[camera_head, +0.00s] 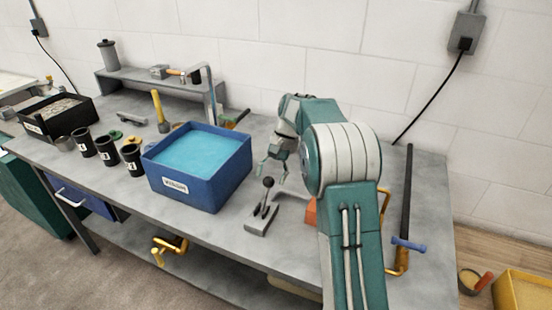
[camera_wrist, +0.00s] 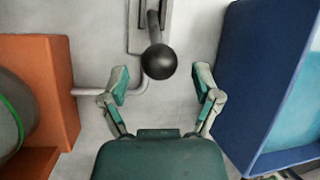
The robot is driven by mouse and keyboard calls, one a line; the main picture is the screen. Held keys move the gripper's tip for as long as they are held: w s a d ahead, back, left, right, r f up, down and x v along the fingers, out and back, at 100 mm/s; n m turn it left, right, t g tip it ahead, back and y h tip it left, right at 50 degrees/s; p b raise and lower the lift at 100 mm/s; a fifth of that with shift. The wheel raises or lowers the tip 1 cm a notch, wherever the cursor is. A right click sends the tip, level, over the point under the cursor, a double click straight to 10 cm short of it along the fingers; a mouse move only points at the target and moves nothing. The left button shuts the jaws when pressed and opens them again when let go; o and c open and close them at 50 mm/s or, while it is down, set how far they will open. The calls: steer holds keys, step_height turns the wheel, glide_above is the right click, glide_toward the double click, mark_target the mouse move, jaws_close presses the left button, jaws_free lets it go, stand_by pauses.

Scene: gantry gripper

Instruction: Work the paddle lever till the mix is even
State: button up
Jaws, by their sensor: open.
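The paddle lever (camera_head: 265,200) stands on a grey base on the bench, with a round black knob on top. In the wrist view its black knob (camera_wrist: 159,62) lies just beyond my fingertips, roughly midway between them. My gripper (camera_head: 272,168) is open and empty, above the bench beside the lever; its two fingers also show in the wrist view (camera_wrist: 160,84). The blue tub (camera_head: 180,195) of light-blue liquid (camera_head: 197,150) stands left of the lever, with a white label on its front. Its wall shows at the right in the wrist view (camera_wrist: 262,75). No paddle is visible in the liquid.
An orange block (camera_wrist: 50,85) lies on the other side of my gripper from the tub. Several black cups (camera_head: 108,150) stand left of the tub. A long dark clamp bar (camera_head: 407,195) lies at the bench's right. A grey shelf (camera_head: 140,80) stands behind.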

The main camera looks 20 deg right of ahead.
steer(key=v, duration=1)
